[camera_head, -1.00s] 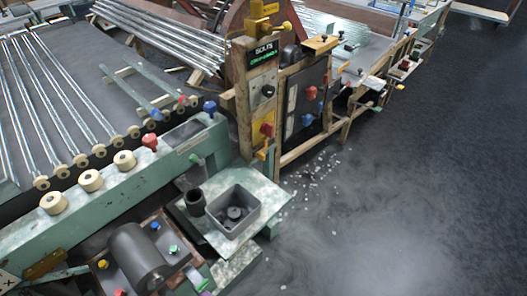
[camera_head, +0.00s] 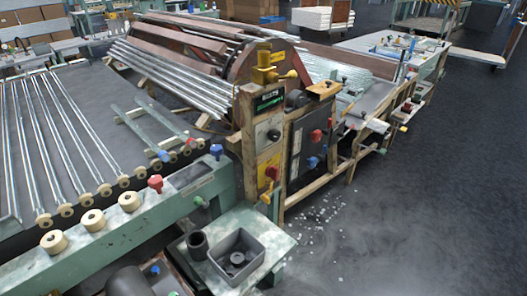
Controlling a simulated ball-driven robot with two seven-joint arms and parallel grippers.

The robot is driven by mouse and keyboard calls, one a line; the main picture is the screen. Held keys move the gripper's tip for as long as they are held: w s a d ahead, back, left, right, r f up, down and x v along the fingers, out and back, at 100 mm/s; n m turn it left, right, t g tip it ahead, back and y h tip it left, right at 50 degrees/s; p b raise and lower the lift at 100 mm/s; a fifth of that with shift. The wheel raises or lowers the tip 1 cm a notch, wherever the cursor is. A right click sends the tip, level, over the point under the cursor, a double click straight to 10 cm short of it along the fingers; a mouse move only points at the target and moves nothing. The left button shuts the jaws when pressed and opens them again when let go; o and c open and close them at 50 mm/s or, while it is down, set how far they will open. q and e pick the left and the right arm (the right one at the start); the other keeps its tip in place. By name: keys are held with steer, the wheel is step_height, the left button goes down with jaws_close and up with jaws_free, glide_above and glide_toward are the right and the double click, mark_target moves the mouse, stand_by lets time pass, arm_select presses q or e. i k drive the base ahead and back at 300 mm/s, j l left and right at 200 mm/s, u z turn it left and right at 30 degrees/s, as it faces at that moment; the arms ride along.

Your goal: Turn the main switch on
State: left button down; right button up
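A wooden control post (camera_head: 246,130) stands at the middle of the machine. It carries a small dark display (camera_head: 269,100) with lit text too small to read surely. Below it is a grey plate with a black knob (camera_head: 273,134). Lower down, a red rotary knob (camera_head: 271,172) sits on a yellow plate and looks like the main switch; its on or off position cannot be told. A black panel (camera_head: 309,140) to the right has a red knob (camera_head: 316,135) and a blue knob (camera_head: 312,162). Neither of my grippers is in view.
A green bench with a grey bin (camera_head: 237,257) and a dark cup (camera_head: 197,245) juts out in front of the post. Glass tubes (camera_head: 60,135) lie on racks at left. Small white shards (camera_head: 318,213) litter the floor. Open dark floor (camera_head: 430,210) lies right.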

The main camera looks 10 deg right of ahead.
mark_target(272, 171)
steer(key=l+z, duration=0.65)
steer(key=z, duration=0.2)
steer(key=i+l+z, duration=0.1)
steer(key=l+z, duration=0.3)
